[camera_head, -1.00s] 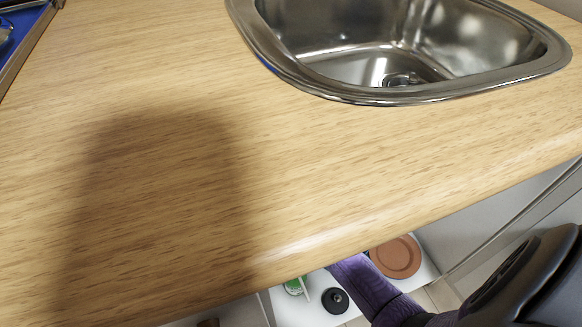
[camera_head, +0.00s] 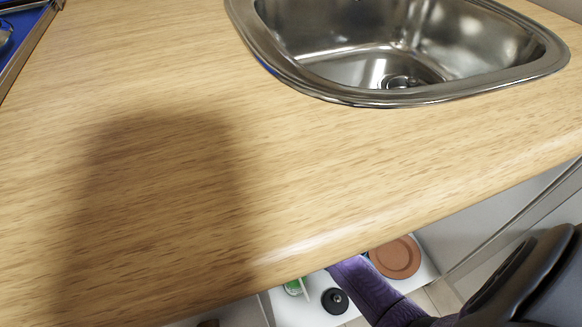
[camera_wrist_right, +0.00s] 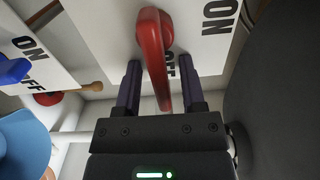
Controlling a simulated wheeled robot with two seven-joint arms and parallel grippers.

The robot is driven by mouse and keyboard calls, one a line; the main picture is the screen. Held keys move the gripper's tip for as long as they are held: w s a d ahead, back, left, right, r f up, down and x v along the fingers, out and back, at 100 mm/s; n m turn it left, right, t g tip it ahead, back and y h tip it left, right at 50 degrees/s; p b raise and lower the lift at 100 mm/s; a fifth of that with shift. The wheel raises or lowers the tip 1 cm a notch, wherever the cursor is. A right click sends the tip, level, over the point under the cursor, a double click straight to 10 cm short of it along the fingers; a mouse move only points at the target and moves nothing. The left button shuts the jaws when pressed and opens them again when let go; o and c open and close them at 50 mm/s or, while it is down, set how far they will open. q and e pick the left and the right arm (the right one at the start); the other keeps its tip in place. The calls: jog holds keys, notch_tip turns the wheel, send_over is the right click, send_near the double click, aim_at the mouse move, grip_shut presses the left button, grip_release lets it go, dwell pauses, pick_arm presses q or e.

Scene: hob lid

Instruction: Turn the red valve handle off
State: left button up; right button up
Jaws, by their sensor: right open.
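The red valve handle (camera_wrist_right: 153,45) shows in the right wrist view, in front of a white label panel (camera_wrist_right: 95,20). It runs from the top centre down between the fingers of my right gripper (camera_wrist_right: 160,75). The fingers are open, one on each side of the handle; I cannot tell whether either touches it. The panel reads "ON" at upper right and "OFF" near the handle's lower part, which partly covers that word. In the head view my right arm reaches under the counter, which hides the gripper. My left gripper is not in view.
A blue handle (camera_wrist_right: 12,70) with its own ON/OFF panel (camera_wrist_right: 35,50) is at the left in the wrist view. In the head view, the wooden counter (camera_head: 250,180) overhangs a shelf (camera_head: 318,312) with a brown plate (camera_head: 395,257) and a black lid-like item (camera_head: 335,301).

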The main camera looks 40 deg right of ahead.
pick_arm(q)
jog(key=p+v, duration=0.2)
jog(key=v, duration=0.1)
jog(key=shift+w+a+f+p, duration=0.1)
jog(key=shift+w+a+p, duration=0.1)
jog(key=shift+p, duration=0.15)
pick_arm(e)
jog(key=v, duration=0.9)
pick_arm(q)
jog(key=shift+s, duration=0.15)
pick_arm(e)
jog(key=shift+s, duration=0.1)
jog(key=shift+s, duration=0.1)
